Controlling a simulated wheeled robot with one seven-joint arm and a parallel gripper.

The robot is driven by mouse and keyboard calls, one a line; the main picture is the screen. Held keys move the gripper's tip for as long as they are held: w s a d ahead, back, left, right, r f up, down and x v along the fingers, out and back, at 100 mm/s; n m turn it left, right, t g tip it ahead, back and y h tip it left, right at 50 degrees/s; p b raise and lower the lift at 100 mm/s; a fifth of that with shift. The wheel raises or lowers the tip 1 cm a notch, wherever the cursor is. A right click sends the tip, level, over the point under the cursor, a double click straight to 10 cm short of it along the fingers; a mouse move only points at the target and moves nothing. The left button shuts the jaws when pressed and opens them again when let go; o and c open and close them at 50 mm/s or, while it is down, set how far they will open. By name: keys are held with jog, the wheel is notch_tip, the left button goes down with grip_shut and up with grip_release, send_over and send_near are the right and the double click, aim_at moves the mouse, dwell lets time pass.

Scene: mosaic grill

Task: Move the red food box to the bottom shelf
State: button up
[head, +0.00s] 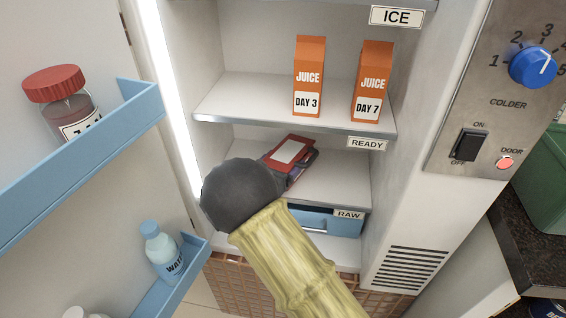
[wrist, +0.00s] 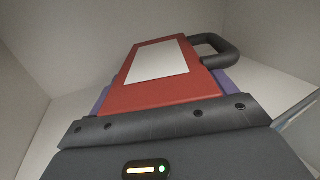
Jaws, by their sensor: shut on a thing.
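The red food box (head: 288,151) has a blank white label on top. It is inside the open fridge, in the space between the juice shelf and the shelf (head: 335,180) below it. My gripper (wrist: 168,125) is shut on the box; in the wrist view the red box (wrist: 155,92) fills the middle, with a black loop handle at its right and purple showing along its sides. In the head view my dark round wrist joint and arm hide most of the gripper. I cannot tell whether the box touches the shelf. A blue drawer (head: 328,222) sits below that shelf, near the RAW label.
Two juice cartons, DAY 3 (head: 309,77) and DAY 7 (head: 372,83), stand on the shelf above (head: 225,98). The open door at left carries blue racks (head: 90,145) with a red-lidded jar (head: 62,100) and a water bottle (head: 162,252). A control panel (head: 500,90) is at right.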

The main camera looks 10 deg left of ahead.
jog(key=o, duration=1.6)
jog(key=shift+a+f, duration=0.1)
jog(key=shift+s+a, duration=0.1)
jog(key=shift+s, duration=0.05)
jog(key=shift+s+r, duration=0.1)
jog(key=shift+r, duration=0.1)
jog(key=shift+p+v, duration=0.65)
jog(key=shift+v, duration=2.9)
